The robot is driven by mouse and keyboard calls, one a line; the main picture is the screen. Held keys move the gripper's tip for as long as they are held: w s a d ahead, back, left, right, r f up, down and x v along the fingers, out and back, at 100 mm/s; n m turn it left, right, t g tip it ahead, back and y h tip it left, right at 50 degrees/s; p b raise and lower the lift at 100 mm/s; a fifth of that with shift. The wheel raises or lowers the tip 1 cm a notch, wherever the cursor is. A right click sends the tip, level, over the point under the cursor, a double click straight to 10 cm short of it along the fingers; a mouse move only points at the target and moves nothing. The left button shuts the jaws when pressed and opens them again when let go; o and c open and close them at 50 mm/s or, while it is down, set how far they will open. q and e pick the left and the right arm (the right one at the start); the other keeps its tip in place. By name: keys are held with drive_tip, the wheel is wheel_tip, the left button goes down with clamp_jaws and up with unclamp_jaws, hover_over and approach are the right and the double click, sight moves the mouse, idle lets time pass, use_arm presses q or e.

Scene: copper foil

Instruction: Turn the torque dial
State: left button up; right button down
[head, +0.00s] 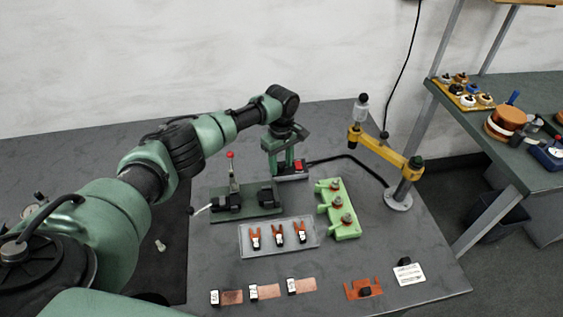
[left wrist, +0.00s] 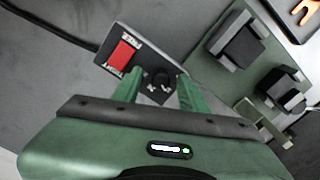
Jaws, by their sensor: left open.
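The torque dial (left wrist: 162,82) is a small black knob on a grey control box (left wrist: 142,62) with a red switch (left wrist: 123,54) beside it. In the head view the control box (head: 292,178) stands toward the back of the table, and the gripper mostly hides the dial. My left gripper (head: 283,164) points down over the box. In the left wrist view its two green fingers (left wrist: 158,88) are apart, one on each side of the dial; I cannot tell whether they touch it. My right gripper is not in view.
A dark green clamp fixture (head: 233,212) with a red-knobbed lever stands close left of the box. A tray (head: 246,248) of orange-tipped pieces, a light green rack (head: 333,199) and a yellow jointed arm (head: 385,150) stand nearby. A black cable (head: 350,160) runs behind.

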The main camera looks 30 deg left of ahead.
use_arm(q)
drive_tip(key=shift+s, duration=0.1)
clamp_jaws()
